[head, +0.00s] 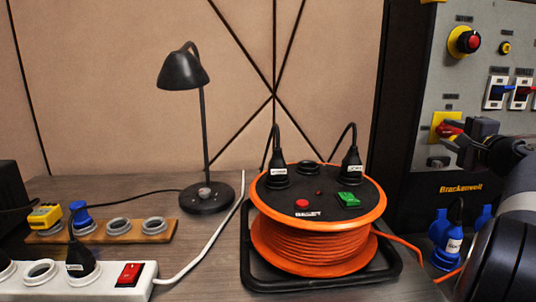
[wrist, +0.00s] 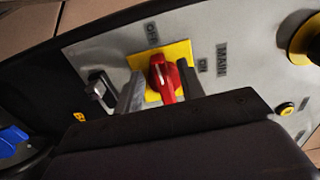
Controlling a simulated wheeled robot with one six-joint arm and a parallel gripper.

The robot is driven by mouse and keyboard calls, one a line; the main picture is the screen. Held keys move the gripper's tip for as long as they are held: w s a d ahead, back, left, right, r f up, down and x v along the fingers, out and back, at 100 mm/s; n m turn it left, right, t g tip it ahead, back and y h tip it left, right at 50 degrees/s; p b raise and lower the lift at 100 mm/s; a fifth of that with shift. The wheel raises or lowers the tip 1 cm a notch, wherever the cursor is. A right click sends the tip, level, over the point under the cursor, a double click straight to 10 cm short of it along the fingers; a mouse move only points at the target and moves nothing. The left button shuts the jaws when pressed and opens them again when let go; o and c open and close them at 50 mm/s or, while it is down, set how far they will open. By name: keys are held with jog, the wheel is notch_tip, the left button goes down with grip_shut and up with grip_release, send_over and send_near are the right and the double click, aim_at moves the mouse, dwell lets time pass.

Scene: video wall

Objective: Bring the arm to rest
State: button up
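My gripper (head: 462,130) is at the right of the head view, in front of the grey control panel (head: 420,85). In the wrist view my gripper's two fingers (wrist: 160,88) stand on either side of the red handle (wrist: 162,76) of the main switch, on its yellow plate (wrist: 140,62). A small gap shows beside the left finger, and the fingers look open. Whether the right finger touches the handle I cannot tell. The handle's lower part is hidden by my gripper. OFF and ON labels are printed around the plate.
A red emergency button on yellow (head: 464,41) and small switches (head: 497,92) are higher on the panel. Blue sockets (head: 440,228) are below. An orange cable reel (head: 318,240), black lamp (head: 207,198) and white power strip (head: 110,283) stand on the bench at left.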

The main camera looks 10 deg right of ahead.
jog(key=shift+w, duration=0.45)
jog(key=shift+s, duration=0.1)
jog(key=s+p, duration=0.1)
jog(key=s, duration=1)
jog(key=w, duration=1.1)
jog(key=shift+w+r, duration=0.2)
jog(key=shift+s+r+m+p, duration=0.15)
jog(key=shift+r+m+p, duration=0.15)
jog(key=shift+m+p, duration=0.5)
jog(key=shift+d+m+p, duration=0.1)
jog(key=shift+m+p, duration=1)
jog(key=shift+p, duration=0.05)
jog(key=shift+f, duration=0.1)
